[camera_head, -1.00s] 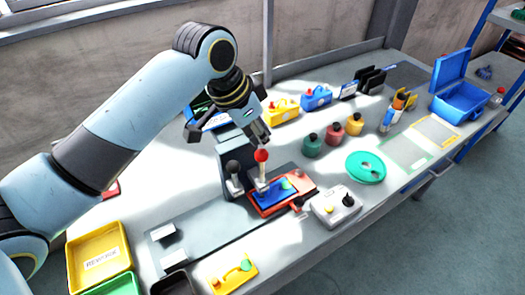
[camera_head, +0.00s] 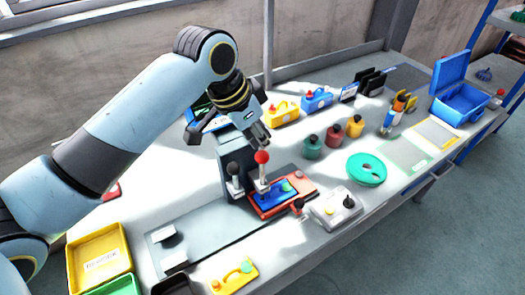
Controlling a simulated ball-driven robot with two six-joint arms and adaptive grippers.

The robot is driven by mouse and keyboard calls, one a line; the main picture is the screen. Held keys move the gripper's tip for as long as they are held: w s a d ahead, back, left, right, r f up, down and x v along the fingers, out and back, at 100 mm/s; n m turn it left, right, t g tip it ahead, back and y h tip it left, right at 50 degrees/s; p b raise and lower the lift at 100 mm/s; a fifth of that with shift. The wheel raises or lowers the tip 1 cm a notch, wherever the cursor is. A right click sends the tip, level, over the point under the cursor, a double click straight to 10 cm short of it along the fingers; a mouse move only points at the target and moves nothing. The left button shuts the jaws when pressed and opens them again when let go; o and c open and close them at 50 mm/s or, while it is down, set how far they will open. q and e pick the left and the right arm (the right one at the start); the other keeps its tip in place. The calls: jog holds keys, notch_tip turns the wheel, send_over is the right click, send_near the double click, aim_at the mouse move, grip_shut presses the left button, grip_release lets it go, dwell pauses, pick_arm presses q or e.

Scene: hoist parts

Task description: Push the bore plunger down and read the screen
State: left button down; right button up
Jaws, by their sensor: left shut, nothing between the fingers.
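The bore plunger (camera_head: 262,171), a thin rod with a red ball on top, stands upright over a blue part (camera_head: 272,194) in a red fixture (camera_head: 302,188). A dark grey stand (camera_head: 226,160) rises just behind it. My left gripper (camera_head: 262,142) is shut and empty, its fingertips just above the red ball; I cannot tell whether they touch it. My right gripper is out of view.
A white box with knobs (camera_head: 337,207) stands right of the fixture. Green, red and yellow bottles (camera_head: 333,135) stand behind. A grey mat (camera_head: 205,233) lies in front.

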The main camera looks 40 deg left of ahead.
aim_at(262, 153)
pick_arm(q)
jog(key=shift+f, duration=0.1)
dwell(0.3)
jog(key=shift+f+b, duration=1.25)
jog(key=shift+f, duration=1.9)
jog(key=shift+r+p, duration=0.35)
jog(key=shift+p, duration=0.05)
notch_tip(262, 153, up, 2)
jog(key=p, duration=0.2)
jog(key=shift+r+p, duration=0.15)
jog(key=shift+p, duration=0.15)
notch_tip(262, 153, up, 4)
jog(key=shift+f, duration=0.25)
jog(key=shift+r, duration=0.3)
